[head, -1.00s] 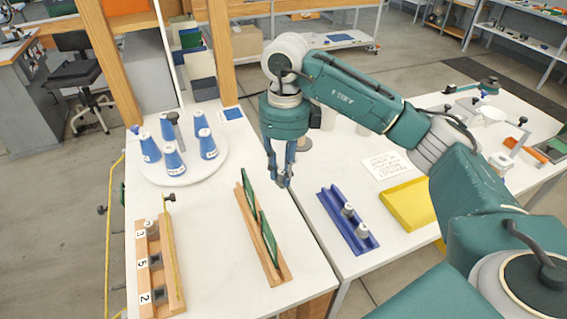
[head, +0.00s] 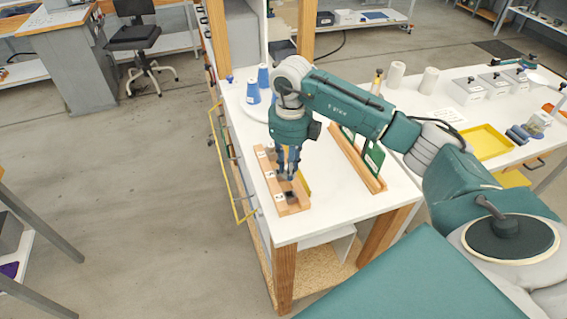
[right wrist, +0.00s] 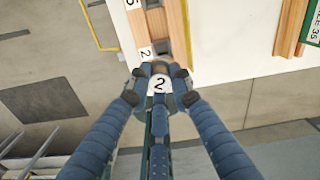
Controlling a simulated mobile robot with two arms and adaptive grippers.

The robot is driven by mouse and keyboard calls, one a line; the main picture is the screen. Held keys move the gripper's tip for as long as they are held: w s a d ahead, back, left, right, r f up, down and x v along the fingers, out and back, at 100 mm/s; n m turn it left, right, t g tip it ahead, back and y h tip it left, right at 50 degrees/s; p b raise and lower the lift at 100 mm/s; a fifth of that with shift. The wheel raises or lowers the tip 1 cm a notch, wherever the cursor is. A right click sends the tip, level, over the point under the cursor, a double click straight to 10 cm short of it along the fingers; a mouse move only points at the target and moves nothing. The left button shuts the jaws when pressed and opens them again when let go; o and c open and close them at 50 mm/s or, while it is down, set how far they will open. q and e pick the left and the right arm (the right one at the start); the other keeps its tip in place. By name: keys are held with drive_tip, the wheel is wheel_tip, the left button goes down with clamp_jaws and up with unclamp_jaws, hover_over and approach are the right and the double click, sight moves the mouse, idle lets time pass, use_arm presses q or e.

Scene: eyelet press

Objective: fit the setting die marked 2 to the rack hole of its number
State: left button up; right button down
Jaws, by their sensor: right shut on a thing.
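My right gripper (head: 287,177) is over the wooden rack (head: 295,208) in the head view. In the right wrist view the right gripper (right wrist: 158,90) is shut on a setting die (right wrist: 158,85) with a white face marked 2. The die is hard to make out between the fingers in the head view. The rack's label 2 (right wrist: 146,53) and the dark hole (right wrist: 163,47) beside it show just above the die in the right wrist view. In the head view that hole (head: 291,195) is at the rack's near end. My left gripper is not in view.
Blue cones (head: 253,93) stand at the table's far left. A wooden holder with green cards (head: 374,158) lies right of the rack. A yellow tray (head: 487,142) is on the right-hand table. The table's front edge is close to the rack's near end.

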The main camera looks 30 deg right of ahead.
drive_tip(key=shift+d+f, duration=0.2)
drive_tip(key=shift+d, duration=0.3)
drive_tip(key=shift+a+f+b, duration=0.1)
drive_tip(key=shift+a+b, duration=0.05)
drive_tip(key=shift+b, duration=0.15)
drive_tip(key=shift+a+f+b, duration=0.1)
drive_tip(key=shift+f+b, duration=0.3)
drive_tip(key=shift+f, duration=0.15)
wheel_tip(320, 180, down, 4)
drive_tip(key=b, duration=0.3)
drive_tip(key=shift+f, duration=0.2)
use_arm(q)
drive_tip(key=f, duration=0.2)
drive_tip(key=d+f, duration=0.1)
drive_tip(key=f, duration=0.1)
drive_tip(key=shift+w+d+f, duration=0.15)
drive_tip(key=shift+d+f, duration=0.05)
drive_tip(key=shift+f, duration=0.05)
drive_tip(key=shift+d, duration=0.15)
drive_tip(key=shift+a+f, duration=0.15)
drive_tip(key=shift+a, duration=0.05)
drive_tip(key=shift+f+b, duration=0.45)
drive_tip(key=shift+b, duration=0.25)
use_arm(e)
drive_tip(key=shift+f, duration=0.4)
